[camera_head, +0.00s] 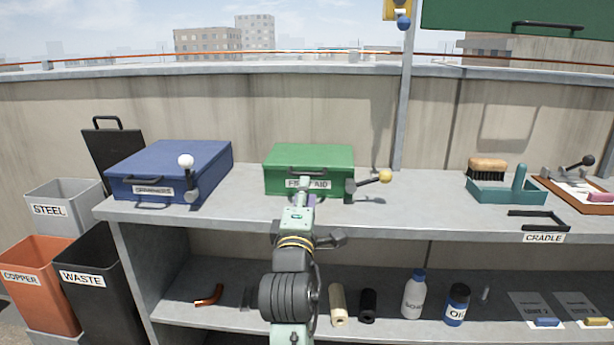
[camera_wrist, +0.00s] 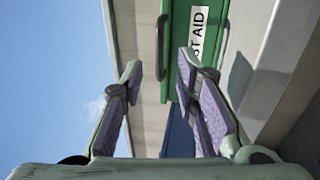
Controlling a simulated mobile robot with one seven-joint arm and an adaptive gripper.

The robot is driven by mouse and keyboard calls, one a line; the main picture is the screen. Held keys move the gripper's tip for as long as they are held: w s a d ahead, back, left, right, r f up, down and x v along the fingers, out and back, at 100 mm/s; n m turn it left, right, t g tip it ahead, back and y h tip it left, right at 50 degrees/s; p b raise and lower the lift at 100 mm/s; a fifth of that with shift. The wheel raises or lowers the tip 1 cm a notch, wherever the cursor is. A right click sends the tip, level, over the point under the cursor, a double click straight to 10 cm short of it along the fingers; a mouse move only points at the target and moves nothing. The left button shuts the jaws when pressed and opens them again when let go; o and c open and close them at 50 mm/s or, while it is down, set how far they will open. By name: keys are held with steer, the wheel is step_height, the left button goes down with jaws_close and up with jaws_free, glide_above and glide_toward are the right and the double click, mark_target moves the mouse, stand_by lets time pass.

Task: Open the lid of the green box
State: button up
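The green box (camera_head: 309,158) stands on the upper shelf with its lid closed. It has a dark handle (camera_head: 306,171) at the top front and a white FIRST AID label (camera_head: 321,184) below. A lever with a yellow knob (camera_head: 385,176) is at its right front. My gripper (camera_head: 304,184) is in front of the box and hides part of the label. In the wrist view my gripper (camera_wrist: 159,64) is open and empty, with purple pads. There the green box (camera_wrist: 180,25) is ahead, and its dark handle (camera_wrist: 161,46) appears between the fingertips, apparently untouched.
A closed blue box (camera_head: 170,165) with a white-knobbed lever stands to the left. A teal tray (camera_head: 507,192) with a brush and a dark cradle (camera_head: 538,221) are at the right. The shelf between green box and tray is clear. Bins (camera_head: 88,285) stand at far left.

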mark_target(307, 174)
steer(key=w, duration=0.2)
steer(key=w+r, duration=0.1)
steer(key=w, duration=0.4)
steer(key=shift+w+r+p, duration=0.2)
steer(key=shift+r+p, duration=0.05)
steer(key=shift+p, duration=0.1)
steer(key=shift+c, duration=0.3)
jaws_close()
